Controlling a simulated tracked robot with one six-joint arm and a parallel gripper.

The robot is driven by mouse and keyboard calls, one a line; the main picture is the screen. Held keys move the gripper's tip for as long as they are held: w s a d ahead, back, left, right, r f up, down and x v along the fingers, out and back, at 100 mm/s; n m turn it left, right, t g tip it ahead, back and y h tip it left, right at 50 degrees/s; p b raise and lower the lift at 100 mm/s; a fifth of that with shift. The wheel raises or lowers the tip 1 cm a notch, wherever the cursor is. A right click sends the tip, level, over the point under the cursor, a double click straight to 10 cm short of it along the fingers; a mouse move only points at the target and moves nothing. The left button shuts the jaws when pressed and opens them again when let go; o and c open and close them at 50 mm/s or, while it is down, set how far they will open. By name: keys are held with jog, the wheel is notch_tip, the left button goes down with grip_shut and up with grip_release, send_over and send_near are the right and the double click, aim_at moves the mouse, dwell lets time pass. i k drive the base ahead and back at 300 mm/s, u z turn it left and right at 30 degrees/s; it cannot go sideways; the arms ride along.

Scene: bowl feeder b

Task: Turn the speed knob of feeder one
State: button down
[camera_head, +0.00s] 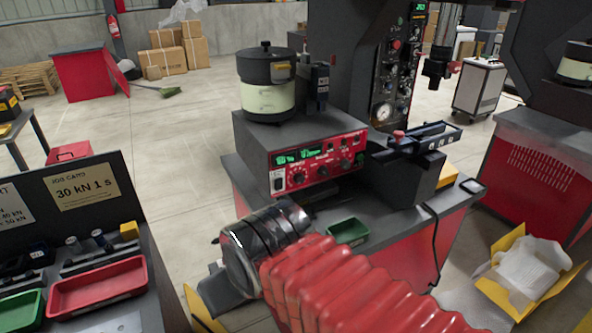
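A bowl feeder (267,98), dark on top with a pale green band, stands on a grey control box with a red front panel (317,160). The panel has green lit displays and a row of dark knobs: a left knob (298,178), a middle knob (322,171) and a right knob (345,164). Their labels are too small to read, so I cannot tell which is the speed knob. My gripper (218,292) is below and left of the panel, apart from it. My wrist hides most of it, and its opening cannot be made out.
A press column (345,60) with a gauge stands behind the panel. A small green tray (347,231) lies on the bench below the knobs. Another bowl feeder (576,68) stands far right. A bench with a red tray (97,288) is at left. Open floor lies between.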

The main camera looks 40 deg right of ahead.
aim_at(298, 179)
jog(key=z, duration=1.05)
